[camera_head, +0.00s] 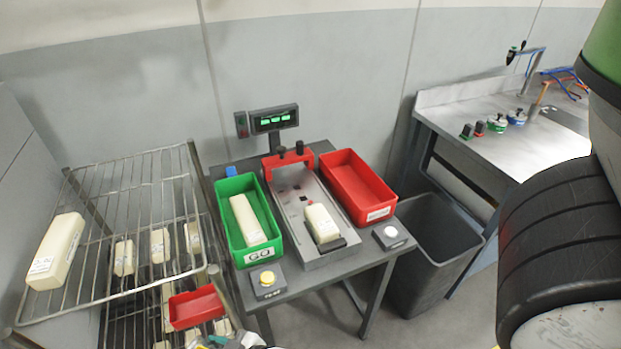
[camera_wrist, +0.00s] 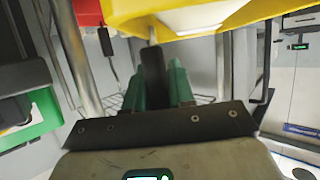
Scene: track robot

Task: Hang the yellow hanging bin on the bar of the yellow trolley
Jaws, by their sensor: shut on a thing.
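The yellow hanging bin (camera_wrist: 200,20) fills the top of the wrist view, seen close from below, with its upper part cut off. My gripper (camera_wrist: 165,80) points up at it, with green fingers and a dark part between them, and is shut on the bin's near edge; the exact contact is hard to see. In the head view only a pale, grey-green bit of what looks like my gripper shows at the bottom edge, with a trace of yellow beside it. I cannot make out the yellow trolley or its bar for sure in either view.
A wire rack (camera_head: 130,185) with pale blocks stands at left, a small red bin (camera_head: 197,307) at its front. A grey table holds a green bin (camera_head: 235,200), a scale and a red bin (camera_head: 355,185). A grey waste bin (camera_head: 440,235) stands right of it.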

